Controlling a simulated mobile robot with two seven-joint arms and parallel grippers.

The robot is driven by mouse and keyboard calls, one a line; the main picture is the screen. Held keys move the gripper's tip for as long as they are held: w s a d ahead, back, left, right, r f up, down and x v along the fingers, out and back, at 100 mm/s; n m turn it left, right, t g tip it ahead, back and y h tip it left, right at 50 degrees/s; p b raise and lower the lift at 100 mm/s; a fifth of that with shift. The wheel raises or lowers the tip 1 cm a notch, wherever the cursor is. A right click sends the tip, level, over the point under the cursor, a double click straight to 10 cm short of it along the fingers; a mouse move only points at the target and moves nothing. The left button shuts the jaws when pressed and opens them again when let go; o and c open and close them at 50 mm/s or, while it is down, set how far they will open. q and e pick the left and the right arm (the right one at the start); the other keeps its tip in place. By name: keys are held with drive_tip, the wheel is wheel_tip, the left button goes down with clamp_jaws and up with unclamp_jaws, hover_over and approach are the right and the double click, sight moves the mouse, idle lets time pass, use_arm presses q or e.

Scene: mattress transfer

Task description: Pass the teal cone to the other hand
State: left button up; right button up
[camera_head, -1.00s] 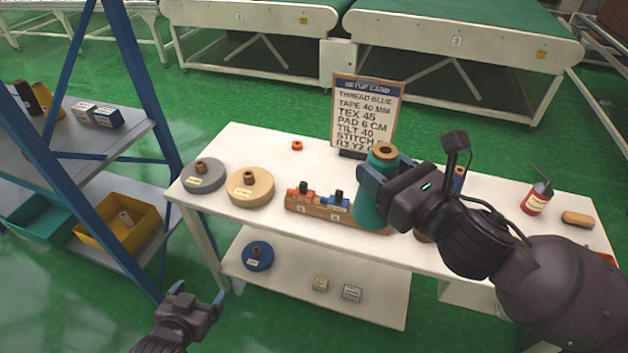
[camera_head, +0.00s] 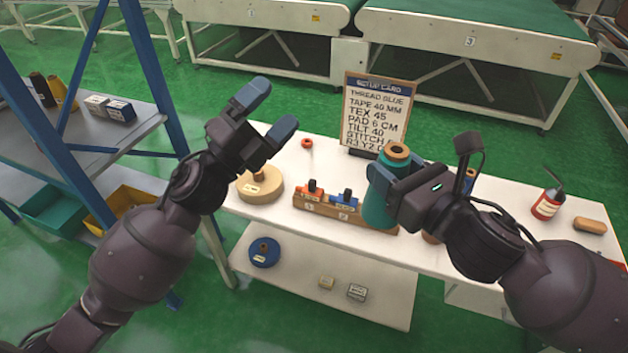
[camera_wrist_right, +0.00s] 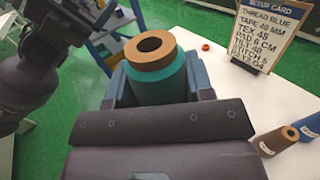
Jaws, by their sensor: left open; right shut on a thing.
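The teal cone (camera_head: 377,207) is a spool of teal thread on a brown core, held upright above the front of the white table. My right gripper (camera_head: 385,185) is shut on it. In the right wrist view the teal cone (camera_wrist_right: 158,85) sits between the two fingers, its brown top facing up. My left gripper (camera_head: 268,118) is open and empty, raised to the left of the cone and well apart from it. Its fingers point up and to the right.
A tan roll (camera_head: 260,186), a setup card (camera_head: 374,112) and a red bottle (camera_head: 548,203) are on the table. A blue-framed shelf (camera_head: 150,75) stands at left.

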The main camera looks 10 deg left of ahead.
use_arm(q)
drive_tip(key=s+d+r+m+g+h, duration=0.1)
drive_tip(key=s+d+m+g+h, duration=0.2)
drive_tip(key=m+g, duration=0.45)
drive_tip(key=s+d+r+m+g, duration=0.15)
drive_tip(key=d+m+g, duration=0.25)
drive_tip(key=m, duration=0.6)
drive_tip(key=m+g+y, duration=0.3)
drive_tip(key=m+y, duration=0.3)
drive_tip(key=m, duration=0.2)
approach(381, 199)
drive_tip(key=w+a, duration=0.1)
drive_tip(key=w, duration=0.1)
drive_tip(key=f, duration=0.2)
drive_tip(key=x, duration=1.1)
drive_tip(key=shift+w+d+f, duration=0.1)
drive_tip(key=shift+d+f, duration=0.05)
drive_tip(key=shift+d, duration=0.15)
drive_tip(key=shift+c, duration=0.3)
drive_tip(key=c, duration=1)
use_arm(e)
drive_tip(key=o, duration=1.4)
